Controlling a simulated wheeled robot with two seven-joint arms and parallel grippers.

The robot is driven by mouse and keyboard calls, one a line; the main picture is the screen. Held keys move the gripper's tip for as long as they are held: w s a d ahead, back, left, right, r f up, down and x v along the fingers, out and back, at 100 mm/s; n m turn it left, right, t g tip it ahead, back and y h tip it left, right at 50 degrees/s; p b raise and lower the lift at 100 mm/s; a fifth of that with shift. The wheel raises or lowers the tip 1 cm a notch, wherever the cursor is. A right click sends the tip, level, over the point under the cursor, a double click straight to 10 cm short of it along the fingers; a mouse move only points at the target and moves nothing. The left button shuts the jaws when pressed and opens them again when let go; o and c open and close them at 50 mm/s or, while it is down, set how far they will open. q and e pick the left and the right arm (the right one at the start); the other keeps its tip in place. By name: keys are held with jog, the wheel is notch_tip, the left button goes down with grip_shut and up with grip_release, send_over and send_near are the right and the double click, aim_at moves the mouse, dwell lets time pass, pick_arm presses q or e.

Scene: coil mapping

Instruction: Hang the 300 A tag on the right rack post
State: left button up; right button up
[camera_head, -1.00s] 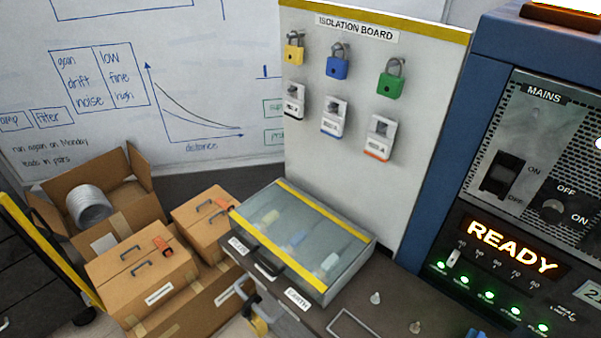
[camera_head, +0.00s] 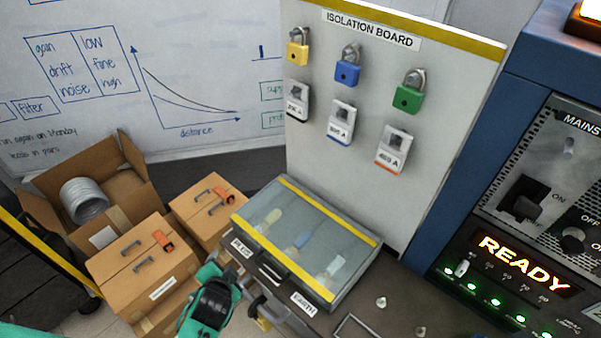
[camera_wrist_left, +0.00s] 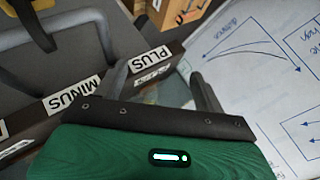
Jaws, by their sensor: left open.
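Three tags hang in a row on the isolation board: a left tag with a black lower edge (camera_head: 297,101), a middle one with a blue edge (camera_head: 340,121) and a right one with an orange edge (camera_head: 393,150). Their print is too small to tell surely which reads 300 A. My left gripper (camera_head: 246,288) is open and empty at the front left of the glass-lidded case (camera_head: 352,284), below and left of the tags. Its two grey fingers (camera_wrist_left: 160,78) show apart in the left wrist view. I cannot make out the right rack post. My right gripper is out of view.
Yellow, blue and green padlocks (camera_head: 347,70) hang above the tags. A blue cabinet (camera_head: 477,140) with a READY display stands right of the board. Cardboard boxes (camera_head: 140,262) stand left of the case. Small pale pegs (camera_head: 381,302) stand on the counter before it.

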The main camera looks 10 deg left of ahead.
aim_at(337, 134)
pick_arm(q)
jog(key=w+d+r+m+t+h, duration=0.1)
jog(key=w+d+r+m+t, duration=0.2)
jog(key=r+m, duration=0.3)
jog(key=w+d+r+m+t+h, duration=0.1)
jog(key=w+d+r+m+t, duration=0.2)
jog(key=r, duration=0.4)
jog(key=w+d+r+m+t+h, duration=0.2)
jog(key=w+r+m+t, duration=0.15)
jog(key=r+m, duration=0.3)
jog(key=d+r+m+g+h+p, duration=0.2)
jog(key=d+r+m+h, duration=0.85)
jog(key=m, duration=0.85)
jog(key=x, duration=0.4)
jog(key=f+p+x, duration=0.1)
jog(key=x, duration=0.3)
jog(key=d+p+x, duration=0.1)
jog(key=x, duration=0.3)
jog(key=shift+s+f, duration=0.1)
jog(key=shift+f, duration=0.05)
jog(key=shift+w+d, duration=0.2)
jog(key=shift+w, duration=0.15)
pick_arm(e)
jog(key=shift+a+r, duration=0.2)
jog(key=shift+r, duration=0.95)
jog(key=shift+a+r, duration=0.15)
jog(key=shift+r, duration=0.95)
pick_arm(q)
jog(key=shift+c, duration=0.4)
jog(key=c, duration=0.7)
